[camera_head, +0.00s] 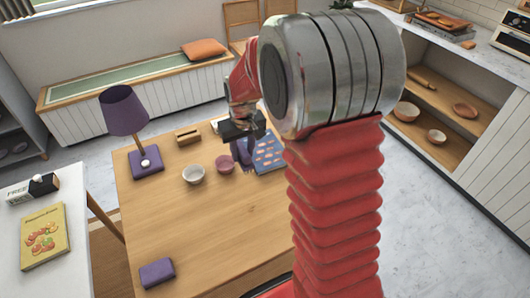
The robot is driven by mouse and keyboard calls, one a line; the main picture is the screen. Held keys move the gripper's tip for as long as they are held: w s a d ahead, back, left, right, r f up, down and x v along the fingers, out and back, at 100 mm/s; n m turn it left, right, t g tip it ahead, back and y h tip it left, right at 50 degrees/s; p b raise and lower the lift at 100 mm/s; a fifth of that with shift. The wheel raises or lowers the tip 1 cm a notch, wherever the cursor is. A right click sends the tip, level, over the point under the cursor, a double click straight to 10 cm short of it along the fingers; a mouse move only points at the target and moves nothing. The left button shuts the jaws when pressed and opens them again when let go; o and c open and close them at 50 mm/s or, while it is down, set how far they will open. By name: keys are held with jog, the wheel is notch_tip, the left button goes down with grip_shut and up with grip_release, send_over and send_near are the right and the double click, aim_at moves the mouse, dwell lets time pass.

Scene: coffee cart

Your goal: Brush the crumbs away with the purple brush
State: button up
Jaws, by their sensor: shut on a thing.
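My gripper (243,129) is over the far right part of the wooden table and is shut on a purple thing. This appears to be the purple brush (242,152), hanging below the jaws beside a blue patterned sheet or book (268,152). My arm hides part of the gripper and the table to the right. I cannot tell whether the brush touches the table. No crumbs can be made out at this size.
On the table (200,232) are a white bowl (193,174), a pink bowl (225,165), a purple lamp (124,112), a small wooden holder (188,136) and a purple block (157,273). The table's middle front is clear. A white side table (74,195) stands left.

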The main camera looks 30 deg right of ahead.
jog(key=w+a, duration=0.2)
jog(key=a, duration=0.4)
jog(key=shift+a, duration=0.15)
jog(key=shift+a+r, duration=0.1)
